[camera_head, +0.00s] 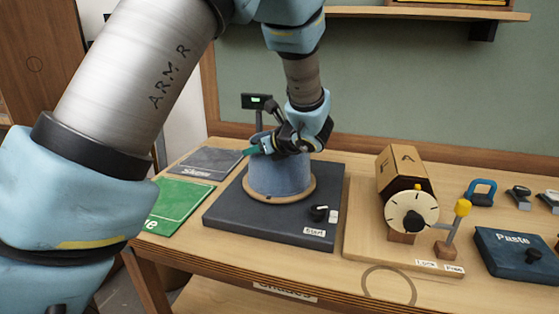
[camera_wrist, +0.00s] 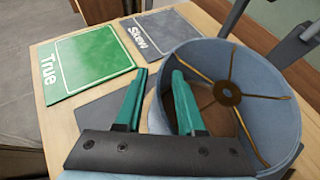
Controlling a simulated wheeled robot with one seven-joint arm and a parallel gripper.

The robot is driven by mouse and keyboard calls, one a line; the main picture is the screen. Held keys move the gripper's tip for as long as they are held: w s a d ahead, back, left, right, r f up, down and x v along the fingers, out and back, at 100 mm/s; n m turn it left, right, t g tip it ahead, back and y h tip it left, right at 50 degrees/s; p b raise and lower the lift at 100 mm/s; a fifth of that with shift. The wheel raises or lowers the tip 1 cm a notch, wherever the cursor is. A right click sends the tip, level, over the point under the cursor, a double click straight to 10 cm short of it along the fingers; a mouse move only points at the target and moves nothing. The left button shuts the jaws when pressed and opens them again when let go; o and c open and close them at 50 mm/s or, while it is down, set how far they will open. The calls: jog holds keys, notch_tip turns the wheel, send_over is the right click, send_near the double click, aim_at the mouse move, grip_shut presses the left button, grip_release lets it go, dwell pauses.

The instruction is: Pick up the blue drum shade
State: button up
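The blue drum shade (camera_head: 278,180) stands upright on a round wooden disc on a dark square base (camera_head: 225,213). In the wrist view its open top shows, with brass spokes meeting at a hub inside the blue wall (camera_wrist: 284,110). My gripper (camera_head: 258,147) is at the shade's top rim, on its left side. In the wrist view its two green fingers (camera_wrist: 159,74) are apart. The right finger reaches over the rim into the shade and the left one is outside, with the near wall between them. Whether either finger touches the wall is hard to tell.
A green "True" mat (camera_wrist: 86,66) and a grey "Skew" mat (camera_wrist: 156,40) lie left of the base. Right of it stand a wooden board with a dial (camera_head: 411,211) and a yellow-topped lever, and a dark "Paste" box (camera_head: 510,262). A small post with a screen (camera_head: 257,101) rises behind the shade.

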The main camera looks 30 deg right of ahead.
grip_shut()
dwell(1.2)
